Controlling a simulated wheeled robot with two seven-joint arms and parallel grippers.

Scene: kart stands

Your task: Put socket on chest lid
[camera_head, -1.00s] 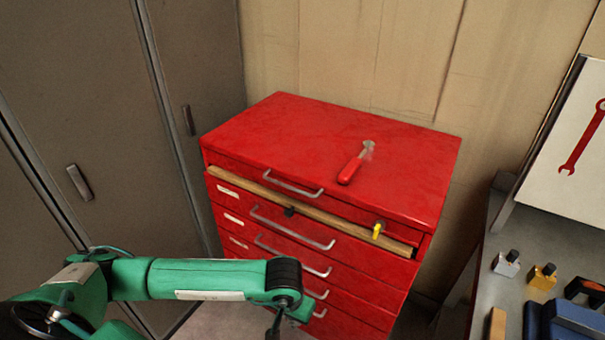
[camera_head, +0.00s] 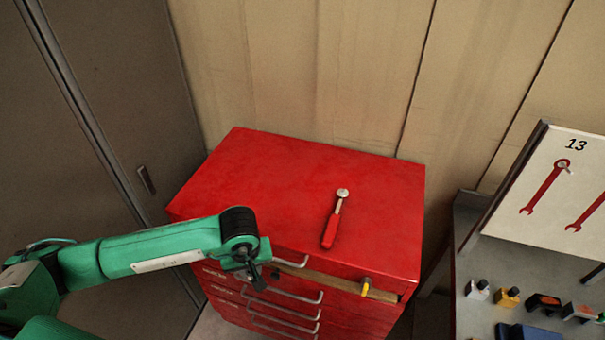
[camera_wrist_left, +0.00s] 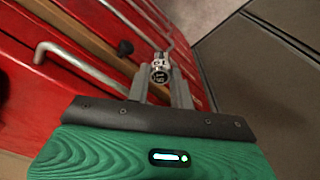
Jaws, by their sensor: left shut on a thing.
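The socket (camera_wrist_left: 160,70) is a small silver metal piece held between the fingertips of my left gripper (camera_wrist_left: 161,85) in the left wrist view. In the head view my left gripper (camera_head: 254,277) hangs in front of the chest's front left edge, just below lid height; the socket is hard to make out there. The red chest lid (camera_head: 270,180) is flat and mostly bare. A red-handled ratchet (camera_head: 331,222) lies on it, right of the middle. My right gripper is not in view.
Below the lid are drawers with metal handles (camera_head: 293,294) and a wooden strip with a yellow-handled piece (camera_head: 366,287). Grey cabinets (camera_head: 100,120) stand at left. At right, a bench (camera_head: 468,250) holds small tools below a wrench board (camera_head: 560,185). The lid's left half is free.

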